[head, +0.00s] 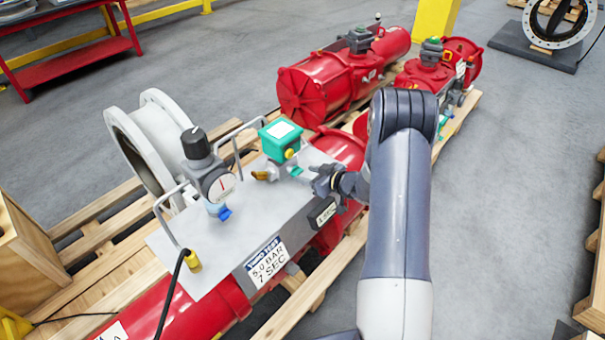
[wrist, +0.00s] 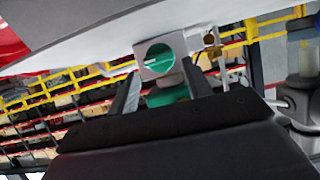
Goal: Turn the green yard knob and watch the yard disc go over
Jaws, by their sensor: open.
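The green knob (wrist: 160,55) shows in the wrist view as a round dial on a light grey block, with a pale pointer mark lying roughly sideways. My gripper (wrist: 160,69) is open, its two dark fingers on either side of the line to the knob; I cannot tell whether they touch it. A second green part (wrist: 168,96) shows between the fingers. In the head view my gripper (head: 325,183) is at the right side of the grey plate, near a small green part (head: 296,171). A ring valve with a dark disc (head: 549,26) stands far right; I cannot tell if it is the yard disc.
The grey plate (head: 190,254) carries a regulator with a gauge (head: 218,186), a teal box (head: 281,137) and wire handles. Red actuators (head: 335,80) lie on pallets behind. A wooden crate (head: 24,250) is at left. Grey floor is clear on the right.

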